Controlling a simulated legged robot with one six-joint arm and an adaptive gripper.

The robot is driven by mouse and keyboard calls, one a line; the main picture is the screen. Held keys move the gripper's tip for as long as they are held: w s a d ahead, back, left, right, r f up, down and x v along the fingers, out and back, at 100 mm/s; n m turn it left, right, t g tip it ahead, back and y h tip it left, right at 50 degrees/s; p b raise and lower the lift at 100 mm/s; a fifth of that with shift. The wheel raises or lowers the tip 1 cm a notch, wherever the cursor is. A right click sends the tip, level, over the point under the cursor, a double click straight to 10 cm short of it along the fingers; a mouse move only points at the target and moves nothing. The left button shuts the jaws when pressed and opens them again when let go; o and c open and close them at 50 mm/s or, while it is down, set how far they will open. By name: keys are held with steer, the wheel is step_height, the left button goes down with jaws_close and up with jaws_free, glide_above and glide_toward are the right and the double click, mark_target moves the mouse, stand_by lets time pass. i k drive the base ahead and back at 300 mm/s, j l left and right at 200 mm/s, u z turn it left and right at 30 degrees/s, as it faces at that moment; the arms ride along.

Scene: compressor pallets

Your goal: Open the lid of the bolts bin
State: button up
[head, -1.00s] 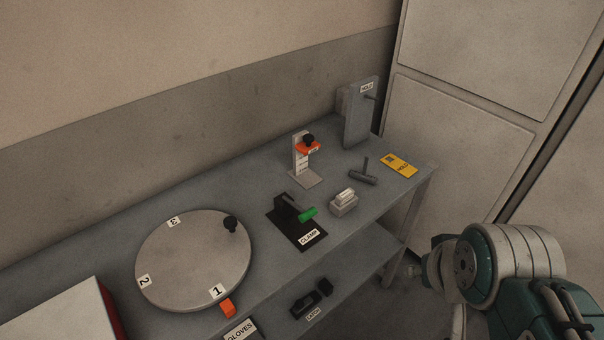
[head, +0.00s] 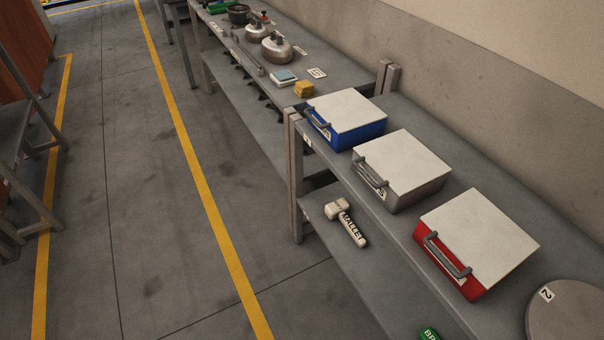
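Three bins with pale flat lids and front bar handles stand in a row on the bench at the right in the head view. They are a blue bin (head: 367,137), a grey bin (head: 416,197) and a red bin (head: 484,286). All three lids are down. Small labels sit partly behind the handles, too small and covered to read, so I cannot tell which is the bolts bin. My gripper is not in view.
A mallet (head: 346,222) lies on the lower shelf. A round numbered disc (head: 570,312) is right of the red bin. Beyond the blue bin, another bench holds metal domes (head: 277,49) and a yellow block (head: 304,89). The floor aisle (head: 150,200) with yellow lines is open.

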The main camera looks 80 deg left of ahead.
mark_target(403, 162)
steer(key=u, duration=2.45)
steer(key=j+z, duration=0.1)
steer(key=i+j, duration=0.05)
